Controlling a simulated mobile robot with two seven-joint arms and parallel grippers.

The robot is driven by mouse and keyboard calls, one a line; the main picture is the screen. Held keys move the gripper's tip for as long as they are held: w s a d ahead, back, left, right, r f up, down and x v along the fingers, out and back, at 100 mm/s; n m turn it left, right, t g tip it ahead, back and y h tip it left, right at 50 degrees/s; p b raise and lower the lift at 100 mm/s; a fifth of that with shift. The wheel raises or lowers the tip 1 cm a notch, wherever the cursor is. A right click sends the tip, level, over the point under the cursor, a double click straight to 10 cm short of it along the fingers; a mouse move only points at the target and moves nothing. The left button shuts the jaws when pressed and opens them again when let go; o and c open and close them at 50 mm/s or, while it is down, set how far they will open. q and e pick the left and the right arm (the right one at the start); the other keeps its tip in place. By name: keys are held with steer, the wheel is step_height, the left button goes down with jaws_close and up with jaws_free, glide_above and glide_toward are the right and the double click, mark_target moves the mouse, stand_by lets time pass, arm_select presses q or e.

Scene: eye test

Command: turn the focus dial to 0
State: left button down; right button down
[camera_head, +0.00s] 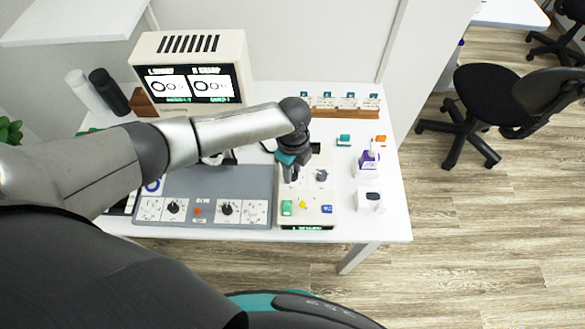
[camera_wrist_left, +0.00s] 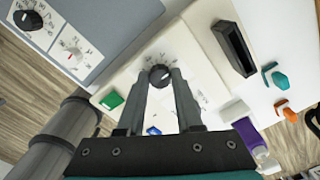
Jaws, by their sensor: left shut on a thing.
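A cream control box (camera_head: 312,192) stands at the right end of the desk panel. My right gripper is not in view.
A cream monitor (camera_head: 144,47) with ring pictures stands behind. A grey panel (camera_head: 207,183) with black knobs lies left of the box. A purple bottle (camera_head: 369,160) stands to the right.

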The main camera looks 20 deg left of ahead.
arm_select(q)
steer(key=c, duration=0.6)
jaws_free()
step_height(320, 180, up, 15)
steer(key=shift+r+p, duration=0.15)
steer(key=shift+p, duration=0.95)
steer(key=shift+s, duration=0.1)
